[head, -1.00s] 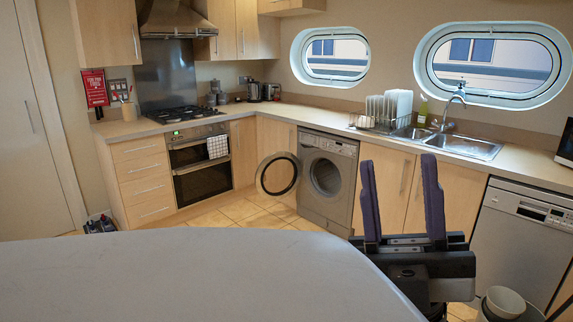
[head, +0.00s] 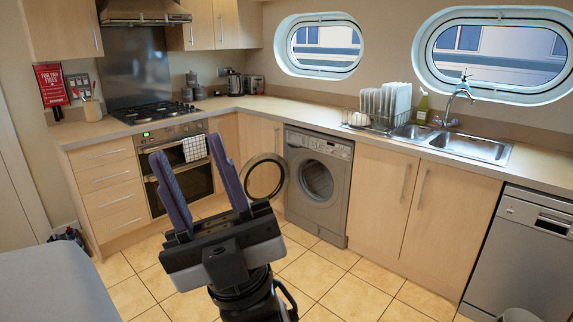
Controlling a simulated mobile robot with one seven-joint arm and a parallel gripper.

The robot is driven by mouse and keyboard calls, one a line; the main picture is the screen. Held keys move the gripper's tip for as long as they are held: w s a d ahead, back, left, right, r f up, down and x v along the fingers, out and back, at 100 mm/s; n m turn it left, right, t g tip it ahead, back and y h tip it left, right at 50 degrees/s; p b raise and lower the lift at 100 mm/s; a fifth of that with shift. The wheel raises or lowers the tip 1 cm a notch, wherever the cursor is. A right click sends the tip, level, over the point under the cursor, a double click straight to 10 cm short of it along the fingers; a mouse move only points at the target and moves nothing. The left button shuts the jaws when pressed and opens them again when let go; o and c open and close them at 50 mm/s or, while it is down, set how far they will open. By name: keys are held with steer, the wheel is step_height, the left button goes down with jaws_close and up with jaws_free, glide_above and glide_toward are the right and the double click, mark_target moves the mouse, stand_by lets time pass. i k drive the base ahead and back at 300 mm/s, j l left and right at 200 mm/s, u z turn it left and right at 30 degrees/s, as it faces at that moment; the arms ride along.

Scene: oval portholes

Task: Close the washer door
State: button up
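The washer (head: 318,186) is a grey front loader under the counter, between wooden cabinets. Its round door (head: 282,178), a dark ring with a clear middle, stands swung open to the left, and the drum opening (head: 316,181) is uncovered. My gripper (head: 194,168) is in front of the door and to its left in the picture, fingers pointing up. Its two purple fingers are spread wide apart with nothing between them. It does not appear to touch the door. My gripper body hides part of the floor and the oven front.
A pale rounded table (head: 55,285) fills the lower left. Tiled floor (head: 350,285) is clear before the washer. An oven with a towel (head: 195,148) is left, a sink (head: 470,147) right, and a dishwasher (head: 525,255) far right.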

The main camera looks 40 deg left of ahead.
mark_target(244, 174)
steer(key=i+j+u, duration=0.55)
steer(key=i+u, duration=0.2)
steer(key=i+j+u, duration=0.15)
steer(key=i, duration=0.5)
steer(key=i+j+u, duration=0.15)
steer(key=i, duration=0.5)
steer(key=i+j, duration=0.1)
steer(key=i, duration=0.9)
